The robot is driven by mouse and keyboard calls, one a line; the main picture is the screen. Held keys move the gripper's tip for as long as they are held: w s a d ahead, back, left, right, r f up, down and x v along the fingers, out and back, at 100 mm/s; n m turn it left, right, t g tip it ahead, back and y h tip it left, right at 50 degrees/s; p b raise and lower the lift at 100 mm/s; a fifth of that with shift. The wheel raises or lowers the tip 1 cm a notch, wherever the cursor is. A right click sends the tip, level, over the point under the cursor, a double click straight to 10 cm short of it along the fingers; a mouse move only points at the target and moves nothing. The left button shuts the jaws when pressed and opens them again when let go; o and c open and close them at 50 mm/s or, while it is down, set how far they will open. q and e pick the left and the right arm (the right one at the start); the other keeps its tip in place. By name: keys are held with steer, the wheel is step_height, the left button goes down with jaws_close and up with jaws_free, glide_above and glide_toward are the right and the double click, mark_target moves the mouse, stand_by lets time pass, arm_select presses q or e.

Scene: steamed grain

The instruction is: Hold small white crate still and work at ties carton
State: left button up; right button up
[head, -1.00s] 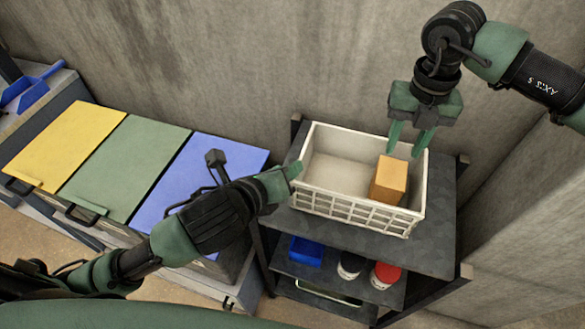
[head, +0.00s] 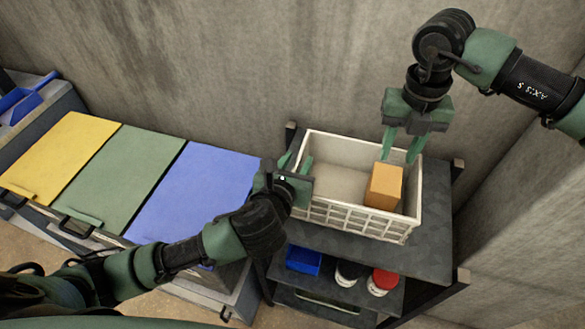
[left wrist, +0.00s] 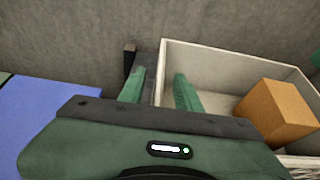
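The small white crate (head: 355,220) stands on the top shelf of a dark rack and also shows in the left wrist view (left wrist: 235,58). The ties carton (head: 384,187), a plain orange-brown box, sits inside it at the right; it also shows in the left wrist view (left wrist: 275,112). My left gripper (head: 295,165) is open at the crate's left wall. In the left wrist view its fingers (left wrist: 160,90) lie one on each side of that wall, with a gap. My right gripper (head: 402,150) is open and empty, pointing down just above and behind the carton.
The dark rack (head: 432,235) holds a blue bin (head: 304,260) and two round containers, one red-topped (head: 382,279), on its lower shelf. Yellow (head: 62,155), green (head: 120,178) and blue (head: 195,195) lids lie left. A concrete wall (head: 250,70) stands close behind.

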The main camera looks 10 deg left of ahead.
arm_select(q)
steer(key=shift+w+f, duration=0.1)
steer(key=shift+w, duration=0.15)
jaws_close()
stand_by(1.4)
